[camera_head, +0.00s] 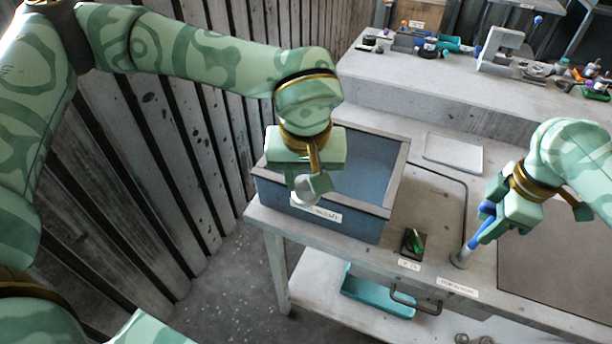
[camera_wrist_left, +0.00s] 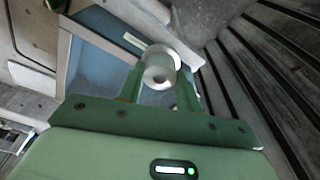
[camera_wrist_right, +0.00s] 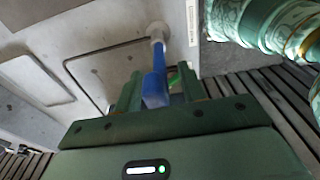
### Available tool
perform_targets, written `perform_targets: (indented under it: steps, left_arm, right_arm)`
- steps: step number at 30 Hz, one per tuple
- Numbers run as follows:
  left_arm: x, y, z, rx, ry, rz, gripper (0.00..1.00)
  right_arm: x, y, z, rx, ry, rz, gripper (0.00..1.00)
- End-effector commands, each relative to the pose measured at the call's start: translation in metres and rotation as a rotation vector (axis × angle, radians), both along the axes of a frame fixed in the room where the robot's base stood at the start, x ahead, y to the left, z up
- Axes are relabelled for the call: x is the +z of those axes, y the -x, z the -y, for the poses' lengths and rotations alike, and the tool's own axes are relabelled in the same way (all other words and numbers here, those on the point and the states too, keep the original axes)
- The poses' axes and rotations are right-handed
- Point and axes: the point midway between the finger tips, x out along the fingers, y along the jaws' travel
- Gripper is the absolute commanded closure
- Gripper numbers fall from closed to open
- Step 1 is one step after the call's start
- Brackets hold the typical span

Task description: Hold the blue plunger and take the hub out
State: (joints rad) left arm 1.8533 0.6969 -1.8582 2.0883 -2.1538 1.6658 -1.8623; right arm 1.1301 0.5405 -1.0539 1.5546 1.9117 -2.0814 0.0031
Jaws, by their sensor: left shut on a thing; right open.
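The hub (camera_head: 304,192) is a pale grey-white round piece. My left gripper (camera_head: 310,182) is shut on it and holds it over the front left of the open blue bin (camera_head: 350,222). In the left wrist view the hub (camera_wrist_left: 159,72) sits between the fingers. The blue plunger (camera_head: 482,226) rises from a pale grey foot at the bench's front. My right gripper (camera_head: 490,212) is open, with its fingers on either side of the blue shaft. In the right wrist view the plunger (camera_wrist_right: 156,82) lies between the fingers; contact cannot be told.
A black switch with a green rocker (camera_head: 413,242) lies between bin and plunger. A flat grey plate (camera_head: 453,153) lies behind. The raised back bench (camera_head: 430,85) carries a vise (camera_head: 500,48) and small parts. A slatted wall stands left; a teal tray (camera_head: 378,291) sits below.

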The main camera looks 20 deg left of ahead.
Motion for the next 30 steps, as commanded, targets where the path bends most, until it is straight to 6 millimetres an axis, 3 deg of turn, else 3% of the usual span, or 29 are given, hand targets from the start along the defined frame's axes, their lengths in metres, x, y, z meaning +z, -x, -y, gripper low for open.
perform_targets:
  steps: [5,12,18,30]
  left_arm:
    - [0.0,0.0,0.0,0.0,0.0,0.0,0.95]
    - [0.0,0.0,0.0,0.0,0.0,0.0,0.95]
    - [0.0,0.0,0.0,0.0,0.0,0.0,0.95]
    - [0.0,0.0,0.0,0.0,0.0,0.0,0.95]
  right_arm:
    - [0.021,-0.002,0.003,0.0,0.0,0.005,0.6]
    - [0.077,-0.002,0.01,-0.001,0.002,0.006,0.6]
    - [0.109,-0.002,0.014,0.0,0.001,0.002,0.6]
    - [0.118,-0.001,0.015,-0.001,0.0,-0.001,0.6]
